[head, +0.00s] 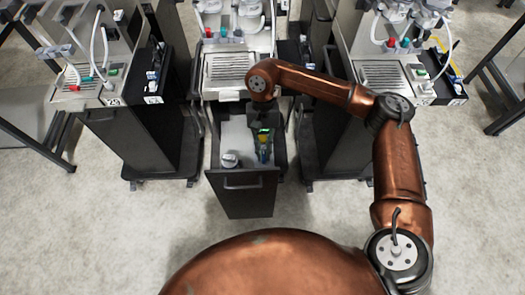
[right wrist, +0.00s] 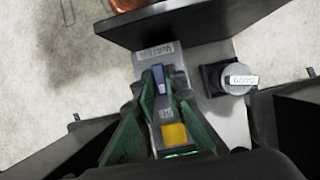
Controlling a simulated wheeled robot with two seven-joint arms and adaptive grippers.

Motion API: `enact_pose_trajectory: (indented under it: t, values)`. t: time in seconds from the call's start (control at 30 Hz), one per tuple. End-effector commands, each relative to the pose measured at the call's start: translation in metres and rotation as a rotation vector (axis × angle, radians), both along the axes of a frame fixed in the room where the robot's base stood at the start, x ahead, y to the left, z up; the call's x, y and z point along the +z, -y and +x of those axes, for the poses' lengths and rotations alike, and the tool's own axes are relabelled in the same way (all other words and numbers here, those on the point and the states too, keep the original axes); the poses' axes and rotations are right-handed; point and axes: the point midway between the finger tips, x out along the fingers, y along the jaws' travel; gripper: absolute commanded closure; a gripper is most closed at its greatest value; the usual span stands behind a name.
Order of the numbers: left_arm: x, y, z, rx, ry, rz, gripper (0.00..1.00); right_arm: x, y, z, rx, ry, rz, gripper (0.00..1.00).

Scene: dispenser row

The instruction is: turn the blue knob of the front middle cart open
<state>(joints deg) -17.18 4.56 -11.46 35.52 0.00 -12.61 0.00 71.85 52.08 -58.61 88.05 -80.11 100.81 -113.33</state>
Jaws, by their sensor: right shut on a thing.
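The front middle cart has its dark drawer (head: 243,197) pulled out toward me. In the right wrist view the blue knob (right wrist: 158,79) sits on a light panel strip below a small printed label (right wrist: 156,54). My right gripper (right wrist: 158,90) has its green fingers closed in on either side of the blue knob. In the head view my right gripper (head: 264,157) reaches down into the drawer from above and hides most of the knob. The knob's exact angle is hard to read. My left gripper is in neither view.
A grey round knob (head: 229,159) stands beside my gripper in the drawer; it also shows in the right wrist view (right wrist: 238,76). A yellow square (right wrist: 174,134) lies between the fingers. Similar carts stand left (head: 138,140) and right (head: 335,140). The floor around the drawer front is clear.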

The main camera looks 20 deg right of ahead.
Motion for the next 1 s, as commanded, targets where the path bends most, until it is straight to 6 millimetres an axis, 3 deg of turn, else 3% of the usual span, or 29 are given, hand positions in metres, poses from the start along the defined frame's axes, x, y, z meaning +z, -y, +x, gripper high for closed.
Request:
enact_pose_trajectory:
  t: [0.47, 0.5, 0.73, 1.0]
  values:
    - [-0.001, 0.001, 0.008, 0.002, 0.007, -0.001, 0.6, -0.001, 0.0, 0.0, 0.016, 0.002, -0.002, 1.0]
    - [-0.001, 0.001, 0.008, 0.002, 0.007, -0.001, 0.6, -0.001, 0.0, 0.0, 0.015, 0.002, -0.001, 0.88]
    - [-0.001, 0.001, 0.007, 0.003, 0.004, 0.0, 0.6, 0.0, 0.0, 0.0, 0.014, 0.001, -0.001, 0.72]
    - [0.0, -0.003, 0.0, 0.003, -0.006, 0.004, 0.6, 0.0, 0.0, 0.0, 0.014, 0.001, 0.0, 0.72]
